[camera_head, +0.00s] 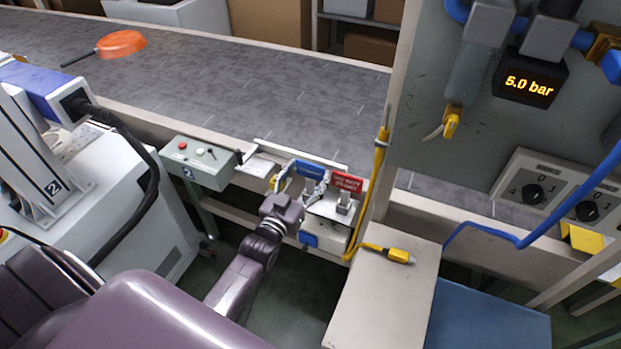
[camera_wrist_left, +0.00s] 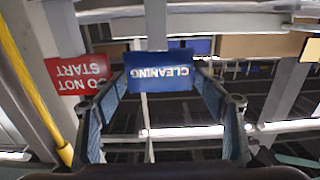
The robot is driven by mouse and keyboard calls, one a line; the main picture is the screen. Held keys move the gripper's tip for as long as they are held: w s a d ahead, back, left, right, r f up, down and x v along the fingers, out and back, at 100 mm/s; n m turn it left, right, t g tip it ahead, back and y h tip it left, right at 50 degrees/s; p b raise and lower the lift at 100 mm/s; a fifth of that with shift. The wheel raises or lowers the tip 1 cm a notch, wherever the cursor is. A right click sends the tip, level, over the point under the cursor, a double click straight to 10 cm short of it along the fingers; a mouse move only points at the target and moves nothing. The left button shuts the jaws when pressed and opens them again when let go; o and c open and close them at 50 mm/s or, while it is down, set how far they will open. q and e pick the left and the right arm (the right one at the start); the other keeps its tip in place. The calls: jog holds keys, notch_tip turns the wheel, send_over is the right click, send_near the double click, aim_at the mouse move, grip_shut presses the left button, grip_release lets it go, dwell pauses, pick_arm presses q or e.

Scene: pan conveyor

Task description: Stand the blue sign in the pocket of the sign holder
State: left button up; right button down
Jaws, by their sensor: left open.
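The blue sign (camera_head: 308,168) stands on the small shelf at the conveyor's near edge, left of a red sign (camera_head: 347,183). In the left wrist view the blue sign (camera_wrist_left: 160,77) reads CLEANING, upside down. My left gripper (camera_head: 300,187) is open in front of it, with the sign framed between the two spread fingers in the left wrist view. The sign holder (camera_head: 329,209) is a pale grey piece with clip-like uprights; one upright (camera_wrist_left: 155,25) meets the blue sign's lower edge. I cannot tell how deep the sign sits. My right gripper is out of view.
A yellow cable (camera_head: 378,170) hangs just right of the red sign. A grey button box (camera_head: 197,165) stands to the left. The conveyor (camera_head: 250,80) behind carries an orange pan (camera_head: 121,44). A pale tabletop (camera_head: 385,300) lies at front right.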

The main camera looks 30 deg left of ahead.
pick_arm(q)
jog(key=shift+w+f, duration=0.1)
jog(key=shift+w, duration=0.2)
jog(key=shift+c, duration=0.4)
jog(key=c, duration=1.2)
jog(key=shift+o, duration=0.2)
